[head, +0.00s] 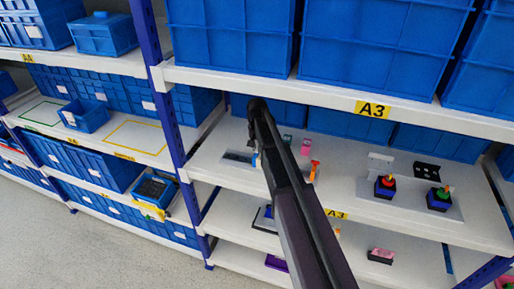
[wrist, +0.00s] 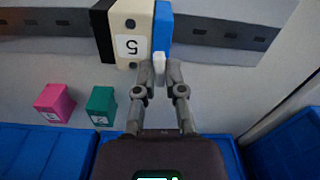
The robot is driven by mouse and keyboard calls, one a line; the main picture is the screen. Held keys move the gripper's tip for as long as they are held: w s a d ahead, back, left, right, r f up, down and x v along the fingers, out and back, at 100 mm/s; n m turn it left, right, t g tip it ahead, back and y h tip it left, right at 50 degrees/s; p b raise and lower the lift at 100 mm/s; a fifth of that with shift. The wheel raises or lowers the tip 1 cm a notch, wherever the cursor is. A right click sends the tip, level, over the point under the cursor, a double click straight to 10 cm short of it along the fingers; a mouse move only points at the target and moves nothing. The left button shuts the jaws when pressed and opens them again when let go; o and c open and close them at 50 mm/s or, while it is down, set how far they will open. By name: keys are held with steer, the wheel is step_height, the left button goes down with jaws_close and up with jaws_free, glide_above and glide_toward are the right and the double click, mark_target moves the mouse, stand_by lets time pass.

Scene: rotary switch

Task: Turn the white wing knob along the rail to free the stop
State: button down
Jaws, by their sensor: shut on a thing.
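The white wing knob (wrist: 159,63) sits at the near end of a blue plate (wrist: 162,30) in the wrist view. My gripper (wrist: 160,70) has its fingertips on either side of the knob and is shut on it. The blue plate stands against a cream block (wrist: 130,34) labelled 5, with a black part (wrist: 102,30) on its far side. The block sits across the grey slotted rail (wrist: 222,30). In the head view the rail (head: 238,156) lies on the middle shelf; my arm hides the knob. I cannot make out a separate stop.
A pink block (wrist: 55,102) and a green block (wrist: 101,105) stand beside the rail, before blue bins (wrist: 40,150). In the head view an orange item (head: 314,170) and two button boxes (head: 384,187) are to the right. The upper shelf edge (head: 330,97) runs above.

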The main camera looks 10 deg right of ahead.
steer(key=n, duration=0.8)
steer(key=shift+n, duration=0.3)
steer(key=n, duration=0.3)
steer(key=shift+n, duration=0.3)
steer(key=n, duration=0.4)
steer(key=c, duration=0.7)
jaws_free()
